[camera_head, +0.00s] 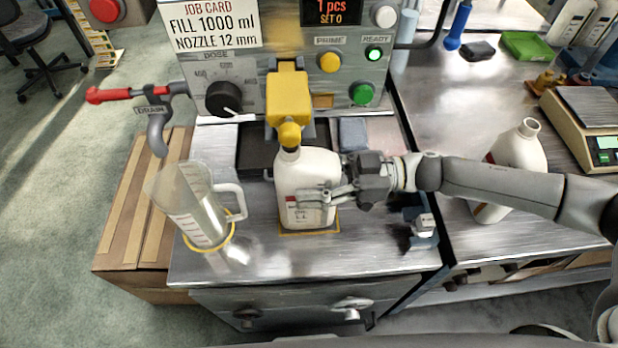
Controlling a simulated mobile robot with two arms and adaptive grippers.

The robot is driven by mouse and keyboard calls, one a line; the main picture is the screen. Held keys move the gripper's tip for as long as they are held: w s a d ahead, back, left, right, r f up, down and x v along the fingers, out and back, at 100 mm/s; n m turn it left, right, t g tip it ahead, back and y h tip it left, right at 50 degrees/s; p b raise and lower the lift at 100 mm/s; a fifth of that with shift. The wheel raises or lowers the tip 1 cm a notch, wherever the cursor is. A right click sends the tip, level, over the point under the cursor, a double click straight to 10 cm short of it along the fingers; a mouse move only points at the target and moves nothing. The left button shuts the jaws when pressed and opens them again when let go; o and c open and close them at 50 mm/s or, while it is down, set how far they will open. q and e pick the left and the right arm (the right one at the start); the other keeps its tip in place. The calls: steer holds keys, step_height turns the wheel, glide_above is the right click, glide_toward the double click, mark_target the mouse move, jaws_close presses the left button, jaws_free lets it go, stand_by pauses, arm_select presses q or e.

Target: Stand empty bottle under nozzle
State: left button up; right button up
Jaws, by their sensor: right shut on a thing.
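A white bottle (303,178) with a small label stands upright on a yellow-edged mark at the front of the filling machine. The yellow nozzle (289,110) is directly above its neck, and its tip covers the bottle's mouth from this view. I cannot tell whether the tip touches the neck. My right gripper (325,194) comes in from the right and is shut on the bottle's side. My left gripper is not in view.
A clear measuring jug (195,207) stands on a yellow ring at the left, below the drain spout (157,132). Another open white bottle (519,152) stands behind my right arm. A scale (590,118) is at far right. The front strip of the bench is clear.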

mark_target(309, 156)
steer(key=o, duration=1.2)
step_height(309, 156, up, 10)
